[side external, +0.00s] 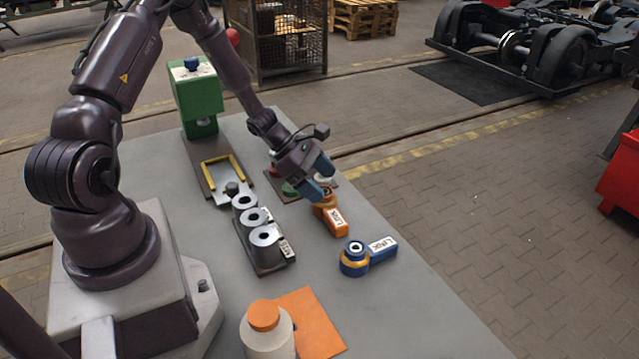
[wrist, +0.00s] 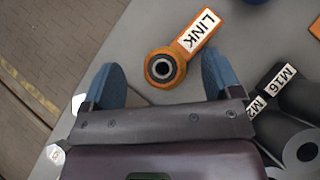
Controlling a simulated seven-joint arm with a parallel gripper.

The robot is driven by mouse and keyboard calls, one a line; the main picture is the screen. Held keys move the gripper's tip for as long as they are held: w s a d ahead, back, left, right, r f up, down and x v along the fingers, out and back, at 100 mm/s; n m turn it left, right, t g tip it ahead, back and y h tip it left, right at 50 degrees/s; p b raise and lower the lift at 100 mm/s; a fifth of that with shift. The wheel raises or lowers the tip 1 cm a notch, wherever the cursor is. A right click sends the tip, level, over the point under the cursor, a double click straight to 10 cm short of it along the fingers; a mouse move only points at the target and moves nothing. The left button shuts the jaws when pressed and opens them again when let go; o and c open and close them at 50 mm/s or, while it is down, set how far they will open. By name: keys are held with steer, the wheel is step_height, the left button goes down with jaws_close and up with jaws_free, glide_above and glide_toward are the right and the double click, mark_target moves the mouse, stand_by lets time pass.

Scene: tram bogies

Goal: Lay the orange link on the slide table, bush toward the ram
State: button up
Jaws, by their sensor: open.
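The orange link (side external: 334,222) lies flat on the grey bench, with a white LINK label on its arm. In the wrist view the orange link (wrist: 187,50) has its round bush end, with a dark ring and metal sleeve, between my fingertips and its arm pointing up and right. My gripper (side external: 322,178) is open, its blue fingers above and around the bush end; it also shows in the wrist view (wrist: 159,65). The slide table (side external: 229,190), a plate with a yellow U-shaped stop, sits in front of the green press (side external: 195,100). The press's ram (side external: 204,124) is above its far end.
A blue link (side external: 378,250) lies right of the orange one. A button box (side external: 284,188) is near my gripper.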

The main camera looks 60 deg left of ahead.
steer(key=v, duration=1.2)
steer(key=w+d+r+n+t+y, duration=0.15)
steer(key=r+n+y, duration=0.35)
steer(key=r+n, duration=0.5)
steer(key=w+d+r+n+t+y, duration=0.1)
steer(key=w+r+n+t+y, duration=0.15)
steer(key=r+n+y, duration=0.6)
steer(key=s+d+r+n+g+h, duration=0.1)
steer(key=s+d+n+g+h, duration=0.1)
steer(key=s+d+n, duration=0.6)
steer(key=s+d+r+n+g+h, duration=0.1)
steer(key=s+d+n+h, duration=0.4)
steer(key=n, duration=1.3)
steer(key=s+d+g, duration=0.1)
steer(key=s+d, duration=0.2)
steer(key=s, duration=0.1)
steer(key=shift+g, duration=0.4)
steer(key=shift+r+n, duration=0.2)
steer(key=shift+n, duration=0.05)
steer(key=shift+c, duration=0.8)
